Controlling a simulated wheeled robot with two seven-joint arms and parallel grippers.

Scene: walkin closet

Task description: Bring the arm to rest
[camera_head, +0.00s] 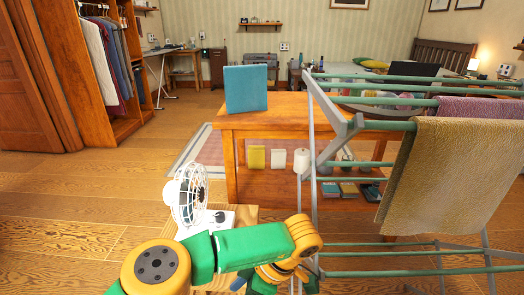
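My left arm (240,248), green with yellow joints, comes in from the bottom left. It reaches right to a yellow joint (304,235) and folds down toward the bottom edge. The fingers of my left gripper do not show; they are below the frame or hidden by the arm. My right arm and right gripper are not in the picture. No object can be seen held.
A grey-green drying rack (345,125) with a tan towel (450,170) stands close on the right, beside my arm. A white fan (188,195) stands on a small wooden surface just behind the arm. A wooden table (290,117) bears a blue box (246,88). Floor at left is clear.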

